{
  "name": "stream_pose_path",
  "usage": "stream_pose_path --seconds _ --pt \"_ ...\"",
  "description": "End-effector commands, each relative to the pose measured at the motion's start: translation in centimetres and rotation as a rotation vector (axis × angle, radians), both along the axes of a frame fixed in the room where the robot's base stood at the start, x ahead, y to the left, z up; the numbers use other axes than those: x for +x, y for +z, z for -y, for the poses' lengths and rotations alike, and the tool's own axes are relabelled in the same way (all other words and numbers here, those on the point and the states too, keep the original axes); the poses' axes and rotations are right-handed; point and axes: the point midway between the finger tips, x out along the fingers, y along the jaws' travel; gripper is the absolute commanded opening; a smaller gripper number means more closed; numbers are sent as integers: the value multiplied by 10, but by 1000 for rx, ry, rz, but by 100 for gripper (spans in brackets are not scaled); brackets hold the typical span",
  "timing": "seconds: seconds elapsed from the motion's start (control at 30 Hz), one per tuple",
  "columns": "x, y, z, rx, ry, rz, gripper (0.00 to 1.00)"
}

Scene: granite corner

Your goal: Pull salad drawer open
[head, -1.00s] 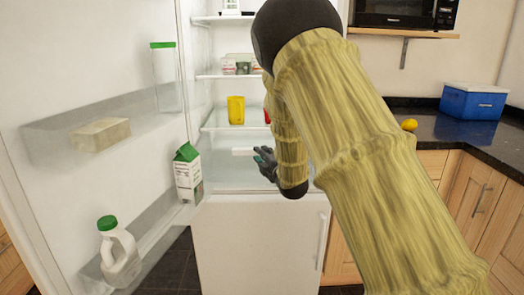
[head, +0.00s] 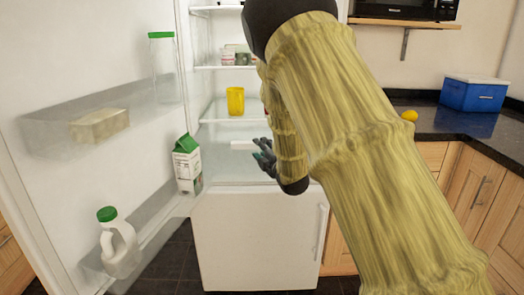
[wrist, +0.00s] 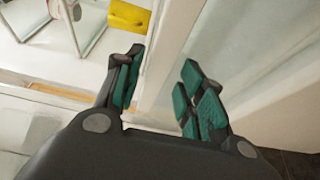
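The salad drawer (head: 222,172) is the clear bin at the bottom of the open fridge, under the lowest shelf. A short white bar (head: 242,145), perhaps its handle, shows at its upper front. My gripper (head: 263,157) is just right of this bar in the head view. In the wrist view my gripper (wrist: 157,92) has its two green-padded fingers apart with nothing held. A pale upright edge runs behind the gap between the fingers; I cannot tell whether it is the drawer or a shelf. My forearm hides the right part of the drawer.
The fridge door (head: 100,60) stands open at left, with a carton (head: 187,165) and a milk bottle (head: 118,243) on its racks. A yellow cup (head: 235,101) stands on the shelf above the drawer. The freezer door (head: 255,240) below is shut. A counter (head: 440,120) is at right.

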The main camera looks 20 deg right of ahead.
Motion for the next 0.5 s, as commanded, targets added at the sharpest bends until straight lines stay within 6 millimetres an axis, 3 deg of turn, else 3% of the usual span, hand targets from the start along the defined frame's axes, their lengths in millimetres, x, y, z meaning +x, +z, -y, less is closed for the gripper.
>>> stream_pose_path --seconds 0.23,0.5 --pt "-16 1 2 -1 0 0 39" --pt "-64 0 7 0 -1 -1 39"
